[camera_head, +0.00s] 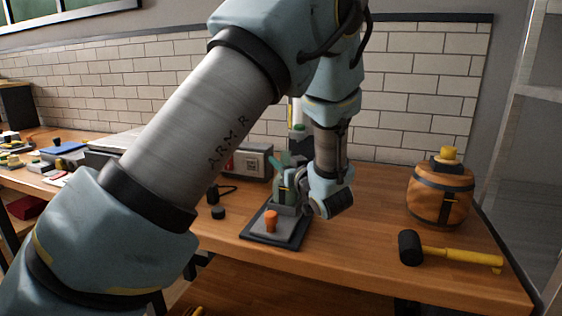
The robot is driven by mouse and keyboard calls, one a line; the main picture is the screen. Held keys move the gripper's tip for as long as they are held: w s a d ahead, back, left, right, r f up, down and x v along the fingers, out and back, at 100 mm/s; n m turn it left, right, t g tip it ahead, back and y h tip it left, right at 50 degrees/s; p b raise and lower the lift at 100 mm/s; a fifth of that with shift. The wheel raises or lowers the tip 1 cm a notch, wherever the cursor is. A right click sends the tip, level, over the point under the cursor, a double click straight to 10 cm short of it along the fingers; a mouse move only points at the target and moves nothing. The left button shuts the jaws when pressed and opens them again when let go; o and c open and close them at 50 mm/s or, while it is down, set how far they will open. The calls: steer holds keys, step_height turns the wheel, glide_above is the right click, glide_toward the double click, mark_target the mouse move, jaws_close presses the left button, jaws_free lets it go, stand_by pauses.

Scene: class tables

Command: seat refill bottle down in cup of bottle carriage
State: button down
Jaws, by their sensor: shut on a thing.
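The bottle carriage (289,235) stands on the wooden table in the middle of the view, a grey block on a dark base plate with an orange knob (271,221) at its front. A greenish bottle (281,184), which looks like the refill bottle, stands upright at the back of the carriage. My gripper (291,194) is at the bottle, reaching in from the right, and is shut on it. The cup and the bottle's lower end are hidden, so I cannot tell whether the bottle sits in the cup. My arm covers much of the view.
A small black cap (218,212) lies left of the carriage. A grey box (250,162) stands behind.

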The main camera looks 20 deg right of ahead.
steer(key=shift+f+b, duration=0.75)
steer(key=shift+f, duration=0.35)
steer(key=c, duration=0.5)
jaws_free()
steer(key=shift+c, duration=0.2)
steer(key=s+b, duration=0.2)
steer(key=s, duration=0.8)
steer(key=shift+s+d+b, duration=0.15)
steer(key=shift+s+b, duration=0.2)
steer(key=shift+s, duration=0.05)
